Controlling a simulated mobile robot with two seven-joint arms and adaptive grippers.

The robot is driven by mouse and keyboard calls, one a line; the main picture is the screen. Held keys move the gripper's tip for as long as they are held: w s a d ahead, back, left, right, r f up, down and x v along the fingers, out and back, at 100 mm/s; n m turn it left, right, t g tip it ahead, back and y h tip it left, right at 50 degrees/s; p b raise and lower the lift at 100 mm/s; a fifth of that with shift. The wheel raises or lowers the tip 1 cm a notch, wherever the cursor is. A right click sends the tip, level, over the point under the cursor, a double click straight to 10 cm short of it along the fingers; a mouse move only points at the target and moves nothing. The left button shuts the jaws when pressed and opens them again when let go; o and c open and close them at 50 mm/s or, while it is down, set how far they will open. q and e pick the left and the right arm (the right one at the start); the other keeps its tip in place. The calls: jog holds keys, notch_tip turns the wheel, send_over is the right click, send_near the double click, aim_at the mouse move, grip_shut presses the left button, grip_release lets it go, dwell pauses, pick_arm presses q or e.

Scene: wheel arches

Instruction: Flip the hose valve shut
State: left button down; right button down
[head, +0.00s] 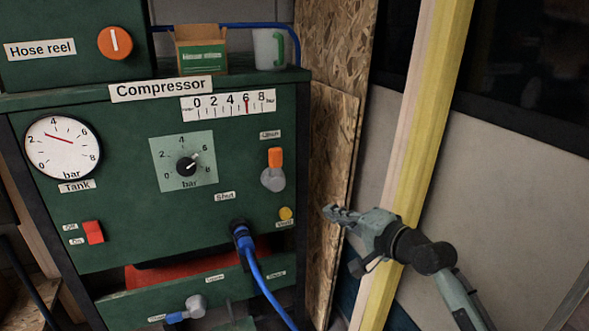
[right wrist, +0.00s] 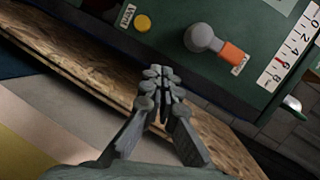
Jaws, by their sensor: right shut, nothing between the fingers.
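The hose valve (head: 272,178) is on the right side of the green compressor panel, with a round grey hub and an orange lever (head: 274,157). The lever points up, toward a small label that seems to read Open; a Shut label (head: 225,196) sits lower left of the hub. In the right wrist view the grey hub (right wrist: 203,39) and orange lever (right wrist: 232,53) show at upper right. My right gripper (head: 333,213) is shut and empty, to the right of and below the valve, apart from it. It also shows in the right wrist view (right wrist: 161,80). My left gripper is out of view.
A yellow button (head: 286,213) is below the valve. A blue hose (head: 262,283) hangs from the panel. A lower valve with a blue handle (head: 177,317) is at the bottom. A wooden post (head: 418,150) stands at right. A box (head: 201,49) and mug (head: 268,50) stand on top.

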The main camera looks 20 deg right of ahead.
aim_at(274, 168)
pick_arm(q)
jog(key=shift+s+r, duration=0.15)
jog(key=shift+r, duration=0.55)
pick_arm(e)
notch_tip(274, 168, up, 9)
jog(key=d+m+t, duration=0.1)
jog(key=m+t, duration=0.1)
jog(key=shift+w+f+m+y, duration=0.2)
jog(key=shift+w+m+y, duration=0.1)
jog(key=shift+y, duration=0.1)
jog(key=shift+w+d, duration=0.1)
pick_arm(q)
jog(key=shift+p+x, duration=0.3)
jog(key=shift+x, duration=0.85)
pick_arm(e)
jog(key=w+a, duration=0.2)
jog(key=w, duration=0.1)
jog(key=w+a, duration=0.2)
jog(key=w, duration=0.1)
jog(key=w+a, duration=0.2)
jog(key=w, duration=0.1)
jog(key=shift+w, duration=0.4)
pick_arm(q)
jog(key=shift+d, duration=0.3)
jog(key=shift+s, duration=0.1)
